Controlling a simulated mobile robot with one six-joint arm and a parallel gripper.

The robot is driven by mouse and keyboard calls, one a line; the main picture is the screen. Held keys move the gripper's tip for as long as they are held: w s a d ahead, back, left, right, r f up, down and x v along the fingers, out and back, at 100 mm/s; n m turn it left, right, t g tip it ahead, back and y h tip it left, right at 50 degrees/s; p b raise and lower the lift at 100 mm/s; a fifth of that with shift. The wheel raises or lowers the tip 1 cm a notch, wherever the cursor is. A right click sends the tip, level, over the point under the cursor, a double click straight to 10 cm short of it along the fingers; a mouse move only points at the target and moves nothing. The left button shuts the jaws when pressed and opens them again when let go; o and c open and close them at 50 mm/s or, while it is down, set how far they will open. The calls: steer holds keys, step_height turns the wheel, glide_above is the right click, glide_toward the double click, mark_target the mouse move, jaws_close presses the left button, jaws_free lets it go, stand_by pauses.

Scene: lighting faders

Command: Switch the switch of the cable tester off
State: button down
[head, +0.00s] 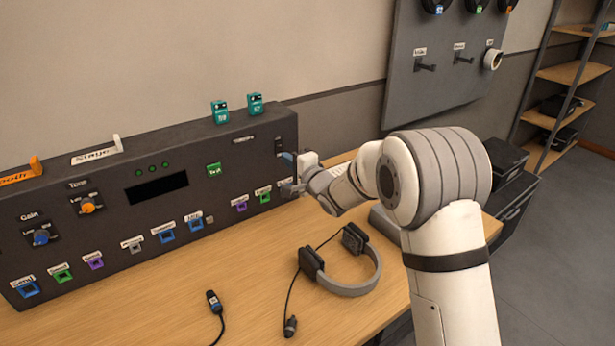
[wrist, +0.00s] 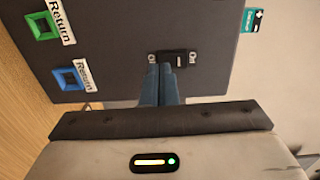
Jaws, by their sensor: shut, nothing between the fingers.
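The cable tester (head: 100,225) is a long dark panel on the wooden table, with knobs, jacks and a black display. Its switch (wrist: 174,57) is a small black rocker in the wrist view, with a small white label at each side; the right one seems to read On. Which way it is set I cannot tell. My gripper (wrist: 166,68) is shut and empty, its two blue fingers together, tips at the switch's lower edge in the picture. Whether they touch it is unclear. In the head view my gripper (head: 290,157) is at the panel's right end and largely covers that area.
A headset (head: 345,275) with a cable lies on the table in front of the panel. Teal boxes (head: 220,112) stand on the panel's top edge. A green jack (wrist: 42,25) and a blue jack (wrist: 68,78) are left of the switch in the wrist view.

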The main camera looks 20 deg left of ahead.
steer(key=b+v, duration=0.1)
steer(key=v, duration=1.1)
steer(key=shift+w+d+f, duration=0.1)
steer(key=shift+w, duration=0.05)
steer(key=s+d+r+n+h+p, duration=0.15)
steer(key=d+h, duration=0.25)
steer(key=d, duration=0.4)
steer(key=s+d+r+g+h, duration=0.1)
steer(key=s+d+h, duration=0.25)
steer(key=d, duration=0.35)
steer(key=s+d+r+n+h+p, duration=0.15)
steer(key=d+h, duration=0.25)
steer(key=d, duration=0.4)
steer(key=s+d+n+g+h+p, duration=0.1)
steer(key=s+d+g, duration=0.3)
steer(key=s, duration=0.7)
steer(key=s+d+f+n+g+h, duration=0.1)
steer(key=s+d+n+g, duration=0.2)
steer(key=s, duration=0.9)
steer(key=shift+s+d+f+n+g+p, duration=0.2)
steer(key=shift+d+f+n+g+p, duration=0.25)
steer(key=shift+d, duration=0.2)
steer(key=shift+r, duration=0.1)
